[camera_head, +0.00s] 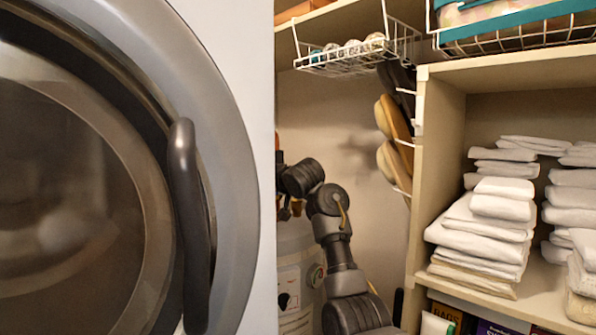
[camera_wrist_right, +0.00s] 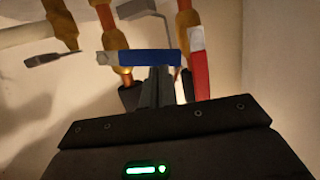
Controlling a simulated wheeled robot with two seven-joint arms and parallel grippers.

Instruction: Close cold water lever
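The cold water lever, a blue handle (camera_wrist_right: 150,58) with a pale left end, lies about level across a vertical copper pipe (camera_wrist_right: 115,55) in the right wrist view. A red lever (camera_wrist_right: 199,65) points downward beside it on the right, along another copper pipe (camera_wrist_right: 187,28). My right gripper (camera_wrist_right: 160,72) shows as dark fingers close together, with their tips just under the blue handle. I cannot tell whether they touch it. In the head view my right arm reaches to the white water heater (camera_head: 297,262), and the levers are hard to make out there. My left gripper is not in view.
A front-loading machine with a dark door handle (camera_head: 188,225) fills the left. Shelves with folded white towels (camera_head: 485,230) stand at the right. A wire basket (camera_head: 345,58) and hanging brushes (camera_head: 392,160) are above and right of my arm. A pale wall closes the space behind.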

